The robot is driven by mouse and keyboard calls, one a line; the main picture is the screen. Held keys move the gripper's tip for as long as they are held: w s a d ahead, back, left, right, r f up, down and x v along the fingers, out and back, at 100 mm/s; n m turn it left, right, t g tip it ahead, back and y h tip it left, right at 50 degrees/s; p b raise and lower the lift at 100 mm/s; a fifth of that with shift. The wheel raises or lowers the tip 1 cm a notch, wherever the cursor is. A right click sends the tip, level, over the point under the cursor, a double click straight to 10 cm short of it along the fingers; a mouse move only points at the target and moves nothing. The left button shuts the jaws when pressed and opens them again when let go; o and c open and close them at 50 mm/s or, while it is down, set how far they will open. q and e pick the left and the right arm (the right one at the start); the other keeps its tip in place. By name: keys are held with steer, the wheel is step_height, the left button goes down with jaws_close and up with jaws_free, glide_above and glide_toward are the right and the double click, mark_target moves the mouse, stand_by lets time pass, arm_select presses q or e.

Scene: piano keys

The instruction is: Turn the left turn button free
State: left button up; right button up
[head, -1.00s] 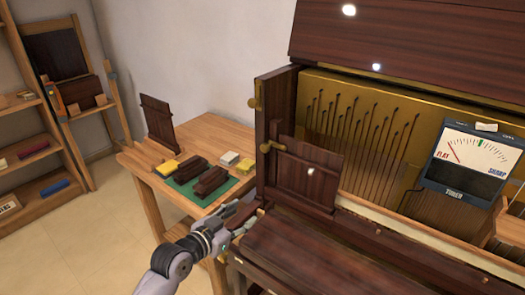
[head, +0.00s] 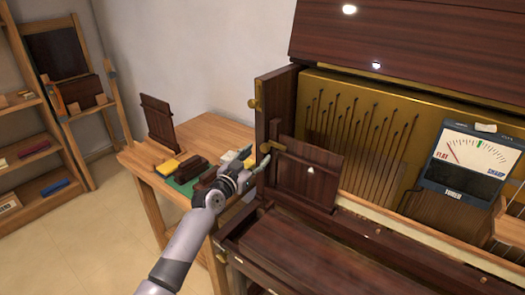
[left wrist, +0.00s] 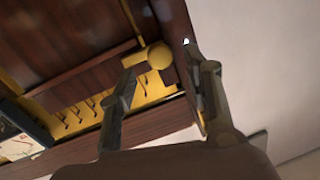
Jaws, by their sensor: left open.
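The left turn button (head: 276,147) is a brass piece with a rounded knob end, lying roughly crosswise at the top of a small dark wooden panel (head: 306,172) at the piano's left end. My left gripper (head: 260,161) is open and just below and left of it. In the left wrist view a round brass knob (left wrist: 159,55) shows between the spread fingertips of my left gripper (left wrist: 162,56). I cannot tell whether the fingers touch it. My right gripper is not in view.
A second brass knob (head: 254,104) sits higher on the piano's left side post. A tuner (head: 468,163) stands at the right. A wooden side table (head: 215,130) holds a green mat, dark blocks and a standing panel. Shelves (head: 35,180) are at far left.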

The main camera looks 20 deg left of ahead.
mark_target(264, 149)
arm_select(q)
steer(key=shift+b+x, duration=0.3)
steer(key=shift+x, duration=1.95)
steer(key=shift+c, duration=0.2)
jaws_close()
